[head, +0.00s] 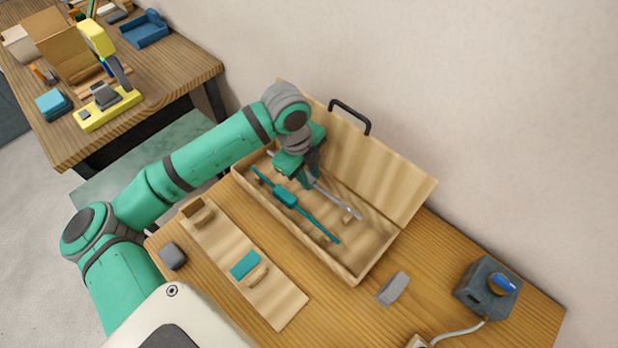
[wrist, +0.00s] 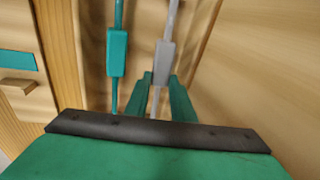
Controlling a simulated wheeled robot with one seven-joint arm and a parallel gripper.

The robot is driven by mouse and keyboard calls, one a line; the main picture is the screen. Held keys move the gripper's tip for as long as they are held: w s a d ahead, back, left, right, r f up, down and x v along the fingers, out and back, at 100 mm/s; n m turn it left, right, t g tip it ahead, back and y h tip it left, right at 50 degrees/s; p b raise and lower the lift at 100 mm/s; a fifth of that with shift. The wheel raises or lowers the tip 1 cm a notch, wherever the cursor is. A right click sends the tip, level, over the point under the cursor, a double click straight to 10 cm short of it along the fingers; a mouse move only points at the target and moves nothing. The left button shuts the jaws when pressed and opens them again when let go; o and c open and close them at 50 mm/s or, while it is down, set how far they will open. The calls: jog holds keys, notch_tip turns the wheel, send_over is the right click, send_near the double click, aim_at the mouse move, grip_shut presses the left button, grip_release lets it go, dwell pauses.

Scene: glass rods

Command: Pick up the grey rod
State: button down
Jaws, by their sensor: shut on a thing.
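The grey rod (head: 338,200) lies lengthwise in an open wooden case (head: 318,262) in the head view, with its far part hidden behind my gripper (head: 304,182). In the wrist view the grey rod (wrist: 164,58) has a thicker grey block on it and passes between the two green fingers of my gripper (wrist: 160,84). My gripper is shut on the grey rod just below that block. Whether the rod is lifted off its supports I cannot tell. A teal rod (head: 316,222) with a teal block lies beside it, to its left in the wrist view (wrist: 117,52), apart from the fingers.
The case lid (head: 375,170) stands open behind. A wooden board (head: 225,240) with a teal label (head: 245,264) lies in front of the case. A grey block (head: 393,288) and a dark box with a blue knob (head: 487,290) are to the right. A cluttered second table (head: 180,75) stands back left.

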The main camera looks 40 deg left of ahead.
jog(key=s+r, duration=1.1)
jog(key=s, duration=0.3)
jog(key=shift+d+r, duration=0.2)
jog(key=shift+r, duration=0.1)
